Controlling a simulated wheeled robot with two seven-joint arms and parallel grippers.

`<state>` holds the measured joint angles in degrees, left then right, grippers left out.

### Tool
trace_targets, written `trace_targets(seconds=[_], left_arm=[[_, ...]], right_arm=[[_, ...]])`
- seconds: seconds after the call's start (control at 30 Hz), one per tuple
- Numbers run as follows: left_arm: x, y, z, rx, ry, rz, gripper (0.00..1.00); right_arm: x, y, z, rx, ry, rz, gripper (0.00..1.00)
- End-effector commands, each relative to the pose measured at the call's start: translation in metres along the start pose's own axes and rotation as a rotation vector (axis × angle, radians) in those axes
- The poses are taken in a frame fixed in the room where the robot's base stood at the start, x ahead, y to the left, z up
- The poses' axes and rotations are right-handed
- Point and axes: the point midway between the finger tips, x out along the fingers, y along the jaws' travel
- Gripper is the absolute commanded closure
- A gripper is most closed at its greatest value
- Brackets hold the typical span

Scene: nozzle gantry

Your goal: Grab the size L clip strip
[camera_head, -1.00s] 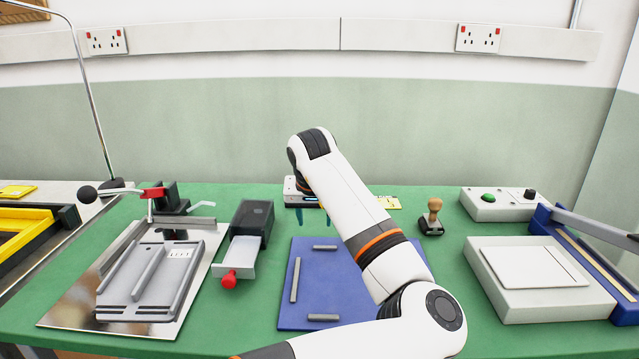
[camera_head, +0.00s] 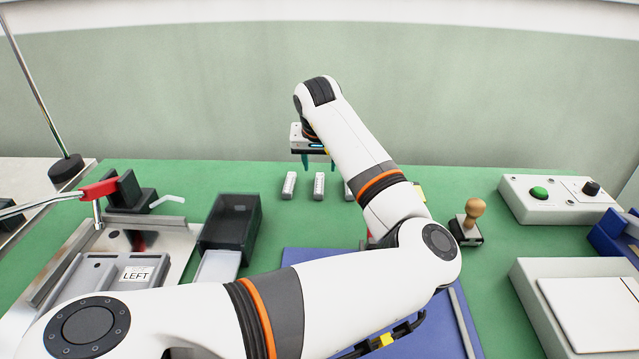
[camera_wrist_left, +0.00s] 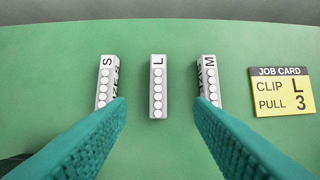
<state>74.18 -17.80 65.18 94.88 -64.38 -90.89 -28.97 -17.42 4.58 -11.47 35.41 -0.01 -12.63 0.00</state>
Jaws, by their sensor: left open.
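Three white clip strips lie side by side on the green bench. In the left wrist view they are marked S (camera_wrist_left: 107,82), L (camera_wrist_left: 158,86) and M (camera_wrist_left: 208,82) from left to right. In the head view the middle strip, L (camera_head: 319,187), lies between S (camera_head: 289,186) and M (camera_head: 349,190), which is partly behind my arm. My left gripper (camera_head: 318,163) is open and empty above the strips. In the wrist view its teal fingers stand either side of the L strip, overlapping the near ends of S and M. My right gripper is not seen.
A yellow job card (camera_wrist_left: 281,91) reads CLIP L, PULL 3. A dark box (camera_head: 229,224) stands left of the strips. A stamp (camera_head: 467,222) and a green-button box (camera_head: 560,198) stand right. My arm covers much of the blue board (camera_head: 300,256).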

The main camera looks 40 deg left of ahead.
Motion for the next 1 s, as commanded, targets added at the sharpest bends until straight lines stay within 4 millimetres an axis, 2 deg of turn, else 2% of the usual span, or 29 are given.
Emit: trace_targets(seconds=[0.1,0.37,0.6,0.73,1.0], left_arm=[[0.02,0.0,0.0,0.0,0.002,0.0,0.53],[0.04,0.001,0.001,-0.001,0.001,0.0,0.53],[0.075,0.003,0.003,0.0,0.001,-0.001,0.53],[0.083,0.003,0.003,-0.001,0.0,-0.001,0.53],[0.083,0.003,0.003,-0.001,-0.001,0.0,0.53]], right_arm=[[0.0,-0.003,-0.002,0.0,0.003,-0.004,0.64],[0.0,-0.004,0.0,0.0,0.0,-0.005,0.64],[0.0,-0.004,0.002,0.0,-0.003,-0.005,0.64],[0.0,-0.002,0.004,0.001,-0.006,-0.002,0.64],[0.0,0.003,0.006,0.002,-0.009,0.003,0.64]])
